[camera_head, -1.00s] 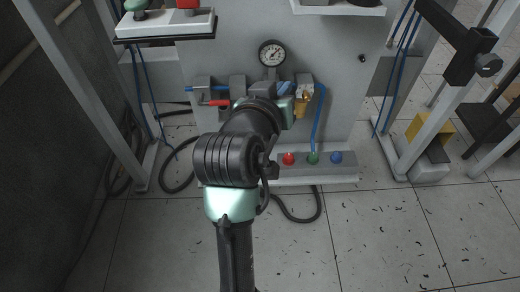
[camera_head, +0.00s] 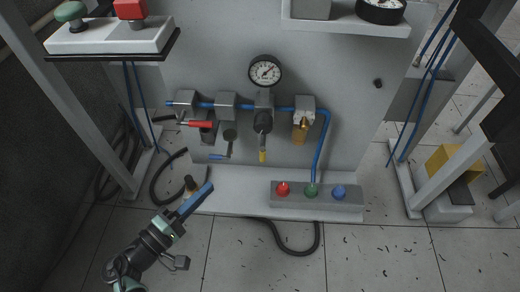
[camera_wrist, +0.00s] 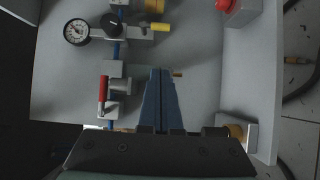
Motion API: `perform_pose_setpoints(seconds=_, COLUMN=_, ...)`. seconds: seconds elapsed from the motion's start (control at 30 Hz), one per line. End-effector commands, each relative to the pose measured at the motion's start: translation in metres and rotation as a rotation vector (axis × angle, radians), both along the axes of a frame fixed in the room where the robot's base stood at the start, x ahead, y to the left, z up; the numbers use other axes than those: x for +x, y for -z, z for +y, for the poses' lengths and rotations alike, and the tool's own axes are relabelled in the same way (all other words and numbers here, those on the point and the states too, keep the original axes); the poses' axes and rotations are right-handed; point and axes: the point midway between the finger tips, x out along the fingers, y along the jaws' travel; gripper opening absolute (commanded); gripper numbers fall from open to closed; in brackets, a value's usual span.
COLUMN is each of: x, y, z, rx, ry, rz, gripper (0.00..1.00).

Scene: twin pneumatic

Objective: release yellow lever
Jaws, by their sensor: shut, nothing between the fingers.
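The yellow lever (camera_head: 262,156) hangs down from the valve under the round gauge in the head view. In the wrist view its yellow handle (camera_wrist: 161,27) sticks out to the right from the valve, near the top. My gripper (camera_head: 208,188) is low and to the left of the lever in the head view, in front of the panel's base. Its long blue fingers (camera_wrist: 161,73) are together and empty. They are clear of the yellow lever and hide part of the panel in the wrist view.
A button box (camera_head: 316,193) stands below.

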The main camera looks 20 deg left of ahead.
Motion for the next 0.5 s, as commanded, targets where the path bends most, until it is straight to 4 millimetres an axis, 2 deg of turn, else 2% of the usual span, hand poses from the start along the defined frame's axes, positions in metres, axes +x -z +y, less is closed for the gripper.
perform_pose_setpoints(seconds=0.33, x=0.0, y=0.0, z=0.0, rx=-0.002, ry=-0.001, rz=-0.002, gripper=0.0)
perform_pose_setpoints(seconds=0.5, x=0.011, y=0.002, z=-0.004, rx=0.001, ry=0.002, rz=-0.001, gripper=0.0)
